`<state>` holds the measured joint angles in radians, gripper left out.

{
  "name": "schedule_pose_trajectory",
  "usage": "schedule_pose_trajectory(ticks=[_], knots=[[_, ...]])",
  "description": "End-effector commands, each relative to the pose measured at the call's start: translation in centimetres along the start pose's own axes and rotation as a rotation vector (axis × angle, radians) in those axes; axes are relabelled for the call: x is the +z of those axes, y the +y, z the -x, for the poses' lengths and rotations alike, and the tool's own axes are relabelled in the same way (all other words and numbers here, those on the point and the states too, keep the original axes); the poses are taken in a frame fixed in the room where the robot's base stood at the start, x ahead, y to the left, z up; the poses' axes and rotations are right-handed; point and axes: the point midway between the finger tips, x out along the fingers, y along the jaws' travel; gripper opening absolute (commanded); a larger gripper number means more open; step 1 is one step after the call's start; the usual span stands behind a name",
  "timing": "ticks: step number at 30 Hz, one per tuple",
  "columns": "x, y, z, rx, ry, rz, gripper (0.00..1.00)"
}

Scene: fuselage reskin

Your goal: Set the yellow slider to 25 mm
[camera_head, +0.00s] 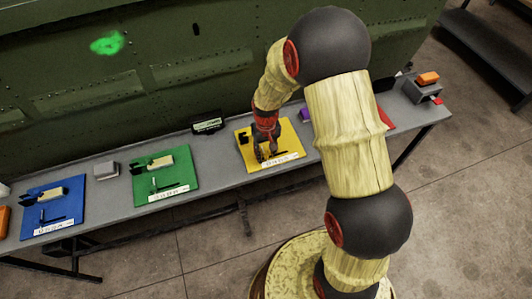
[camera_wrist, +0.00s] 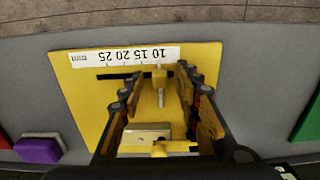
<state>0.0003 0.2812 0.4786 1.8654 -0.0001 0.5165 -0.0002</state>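The yellow board (camera_head: 287,140) lies on the bench. In the wrist view the yellow board (camera_wrist: 88,95) carries a white scale strip (camera_wrist: 125,56), upside down, marked 10, 15, 20, 25 mm, with a black slot (camera_wrist: 115,76) beside it. My gripper (camera_wrist: 156,84) is open, one finger on each side of the slider, with visible gaps. In the head view my gripper (camera_head: 264,150) points down over the board.
A beige block (camera_wrist: 146,133) sits on the board between my fingers. Green (camera_head: 178,178) and blue (camera_head: 66,208) boards lie to the left. A grey block (camera_head: 105,170) and a purple block (camera_wrist: 40,150) are nearby. The green fuselage panel (camera_head: 150,80) stands behind the bench.

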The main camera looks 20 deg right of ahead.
Motion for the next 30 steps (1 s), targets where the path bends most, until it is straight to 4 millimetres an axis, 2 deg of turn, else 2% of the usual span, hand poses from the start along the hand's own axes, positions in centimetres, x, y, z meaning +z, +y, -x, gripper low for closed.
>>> schedule_pose_trajectory(ticks=[4, 21, 30], knots=[[0.00, 0.00, 0.04, 0.000, 0.000, 0.000, 0.33], [0.01, 0.00, 0.05, 0.000, 0.000, 0.000, 0.00], [0.01, 0.00, 0.05, 0.000, 0.000, 0.000, 0.00]])
